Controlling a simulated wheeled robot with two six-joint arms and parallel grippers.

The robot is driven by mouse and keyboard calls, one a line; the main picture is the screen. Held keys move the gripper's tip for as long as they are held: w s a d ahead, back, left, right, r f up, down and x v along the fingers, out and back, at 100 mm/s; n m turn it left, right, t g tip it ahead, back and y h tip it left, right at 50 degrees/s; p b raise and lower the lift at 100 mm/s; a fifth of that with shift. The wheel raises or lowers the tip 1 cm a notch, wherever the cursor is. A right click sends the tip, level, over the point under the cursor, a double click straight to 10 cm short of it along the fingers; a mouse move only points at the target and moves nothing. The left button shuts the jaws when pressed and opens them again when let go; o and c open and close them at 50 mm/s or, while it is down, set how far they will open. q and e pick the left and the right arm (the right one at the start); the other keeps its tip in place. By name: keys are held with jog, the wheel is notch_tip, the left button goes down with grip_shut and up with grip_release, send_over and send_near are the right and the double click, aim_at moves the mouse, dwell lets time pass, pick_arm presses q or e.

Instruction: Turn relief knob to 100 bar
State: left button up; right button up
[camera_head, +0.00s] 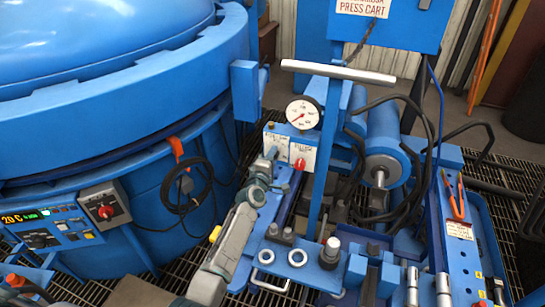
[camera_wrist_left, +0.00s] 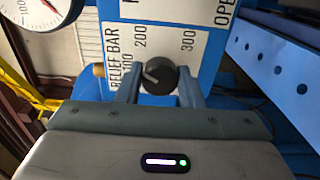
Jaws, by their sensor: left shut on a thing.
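The black relief knob (camera_wrist_left: 158,77) is on a white plate marked RELIEF BAR, with 100, 200 and 300 around it. A light mark on its face lies on its left, toward the 100 side; its exact reading is unclear. My left gripper (camera_wrist_left: 160,88) is shut on the knob, one finger on each side. In the head view my left gripper (camera_head: 271,156) reaches the relief plate (camera_head: 276,138) and hides the knob. A white dial gauge (camera_head: 303,112) stands above the plate. My right gripper is not in view.
A red knob (camera_head: 299,163) on the neighbouring plate is close to the right of my left gripper. A silver bar handle (camera_head: 338,72) crosses above the press cart. A blue cylinder (camera_head: 384,150) and black hoses stand at right. The large furnace (camera_head: 120,110) fills the left.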

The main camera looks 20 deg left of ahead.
pick_arm(q)
jog(key=n, duration=0.5)
jog(key=shift+n, duration=0.4)
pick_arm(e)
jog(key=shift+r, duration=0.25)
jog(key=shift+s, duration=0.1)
pick_arm(q)
jog(key=o, duration=1)
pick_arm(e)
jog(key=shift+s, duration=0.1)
pick_arm(q)
jog(key=s+p, duration=0.3)
jog(key=s, duration=0.7)
jog(key=shift+s+a, duration=0.2)
jog(key=shift+s, duration=0.2)
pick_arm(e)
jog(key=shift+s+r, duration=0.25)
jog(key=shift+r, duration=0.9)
